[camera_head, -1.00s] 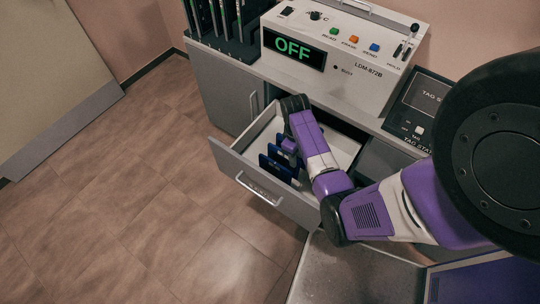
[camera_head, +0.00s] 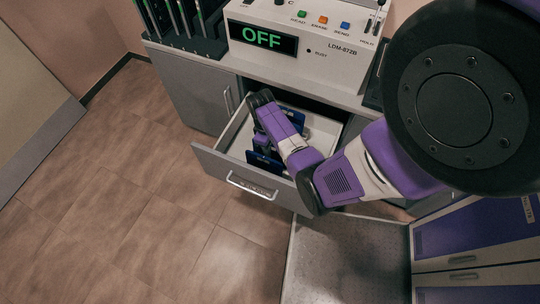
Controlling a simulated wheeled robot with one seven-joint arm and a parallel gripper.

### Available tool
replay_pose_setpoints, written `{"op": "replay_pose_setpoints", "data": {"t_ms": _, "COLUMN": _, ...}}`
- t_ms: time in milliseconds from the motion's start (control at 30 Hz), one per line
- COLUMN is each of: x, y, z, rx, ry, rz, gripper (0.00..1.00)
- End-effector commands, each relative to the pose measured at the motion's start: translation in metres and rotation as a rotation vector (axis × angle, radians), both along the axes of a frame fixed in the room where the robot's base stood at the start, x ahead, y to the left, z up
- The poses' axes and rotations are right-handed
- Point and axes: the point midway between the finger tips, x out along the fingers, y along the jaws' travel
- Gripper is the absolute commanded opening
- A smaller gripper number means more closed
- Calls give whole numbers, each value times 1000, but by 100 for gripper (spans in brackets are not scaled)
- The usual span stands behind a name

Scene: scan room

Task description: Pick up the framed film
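Several dark blue flat pieces, which may be the framed films, stand on edge in the open drawer (camera_head: 207,160). One blue piece (camera_head: 262,162) shows near the drawer's front, and another blue patch (camera_head: 290,117) shows behind my arm. My purple and white arm reaches down into the drawer. My gripper (camera_head: 262,143) is at the blue pieces, mostly hidden behind the arm's last links. Its fingertips are too small and covered to tell whether they are open, or whether they touch a piece.
A white machine (camera_head: 300,45) reading OFF stands on the counter above the drawer. A rack (camera_head: 185,35) with several upright strips is at its left. A grey-topped surface (camera_head: 345,260) lies at the front, beside purple-fronted drawers (camera_head: 475,235). The floor at left is clear.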

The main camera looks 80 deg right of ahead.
Motion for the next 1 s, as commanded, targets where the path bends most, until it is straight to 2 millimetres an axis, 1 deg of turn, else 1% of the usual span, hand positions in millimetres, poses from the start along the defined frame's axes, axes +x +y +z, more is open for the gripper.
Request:
{"op": "replay_pose_setpoints", "data": {"t_ms": 100, "x": -3, "y": -1, "z": -17, "rx": 2, "ry": 2, "rz": -1, "gripper": 35}}
{"op": "replay_pose_setpoints", "data": {"t_ms": 200, "x": -4, "y": -1, "z": -25, "rx": 1, "ry": 1, "rz": -1, "gripper": 35}}
{"op": "replay_pose_setpoints", "data": {"t_ms": 467, "x": -4, "y": -1, "z": -28, "rx": -1, "ry": -1, "rz": -1, "gripper": 35}}
{"op": "replay_pose_setpoints", "data": {"t_ms": 500, "x": -4, "y": -1, "z": -28, "rx": -1, "ry": -1, "rz": -1, "gripper": 31}}
{"op": "replay_pose_setpoints", "data": {"t_ms": 567, "x": -4, "y": -1, "z": -28, "rx": -1, "ry": -1, "rz": -1, "gripper": 19}}
{"op": "replay_pose_setpoints", "data": {"t_ms": 600, "x": -4, "y": 0, "z": -28, "rx": -1, "ry": -1, "rz": -1, "gripper": 11}}
{"op": "replay_pose_setpoints", "data": {"t_ms": 667, "x": -4, "y": 0, "z": -28, "rx": -1, "ry": -1, "rz": -1, "gripper": 0}}
{"op": "replay_pose_setpoints", "data": {"t_ms": 1000, "x": -4, "y": 0, "z": -28, "rx": -1, "ry": 0, "rz": -1, "gripper": 0}}
